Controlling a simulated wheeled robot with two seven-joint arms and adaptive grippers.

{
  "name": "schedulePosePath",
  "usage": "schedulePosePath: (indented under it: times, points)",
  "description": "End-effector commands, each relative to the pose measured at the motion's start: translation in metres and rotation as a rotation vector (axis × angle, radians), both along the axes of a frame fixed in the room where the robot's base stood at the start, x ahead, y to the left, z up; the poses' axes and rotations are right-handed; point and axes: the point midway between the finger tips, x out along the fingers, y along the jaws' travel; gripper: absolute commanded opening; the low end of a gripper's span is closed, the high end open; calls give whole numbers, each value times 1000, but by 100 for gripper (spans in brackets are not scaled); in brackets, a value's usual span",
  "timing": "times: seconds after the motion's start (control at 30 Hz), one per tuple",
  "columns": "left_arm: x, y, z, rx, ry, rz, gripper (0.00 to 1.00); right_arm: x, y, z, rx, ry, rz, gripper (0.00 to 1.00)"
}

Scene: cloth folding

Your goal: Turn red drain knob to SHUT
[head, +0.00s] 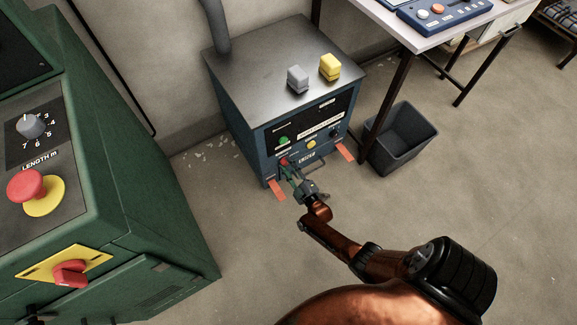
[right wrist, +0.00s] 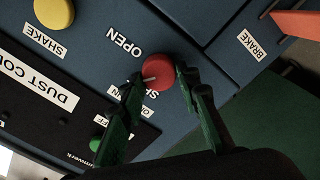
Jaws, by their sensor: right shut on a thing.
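The red drain knob (right wrist: 160,68) is on the blue front panel of the dust collector cabinet, between my right gripper's green fingers (right wrist: 159,76). The fingers are shut on the knob, one on each side. A short white mark on the knob points to the left in the right wrist view. The OPEN label (right wrist: 123,40) is up and left of the knob; a label starting with S (right wrist: 151,93) is below it, partly hidden by a finger. In the head view the knob (head: 284,161) is low on the cabinet front, with my right gripper (head: 288,170) at it. My left gripper is not in view.
The cabinet (head: 232,115) carries a grey block (head: 298,79) and a yellow block (head: 330,67) on top. Orange feet (head: 277,189) stick out at its base. A dark bin (head: 399,140) stands to the right. A green machine (head: 150,215) fills the left. The floor in front is clear.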

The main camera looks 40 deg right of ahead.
Motion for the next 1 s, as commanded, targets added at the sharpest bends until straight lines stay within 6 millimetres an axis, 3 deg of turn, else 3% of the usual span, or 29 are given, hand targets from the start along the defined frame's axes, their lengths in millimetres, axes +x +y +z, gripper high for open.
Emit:
schedulePosePath:
  times: [0.5, 1.0]
  points:
    - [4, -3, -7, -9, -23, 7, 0, -1, 1, -5, -435, 109, -1, 6]
    - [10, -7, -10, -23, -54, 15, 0, -1, 0, -4, -620, 153, -1, 6]
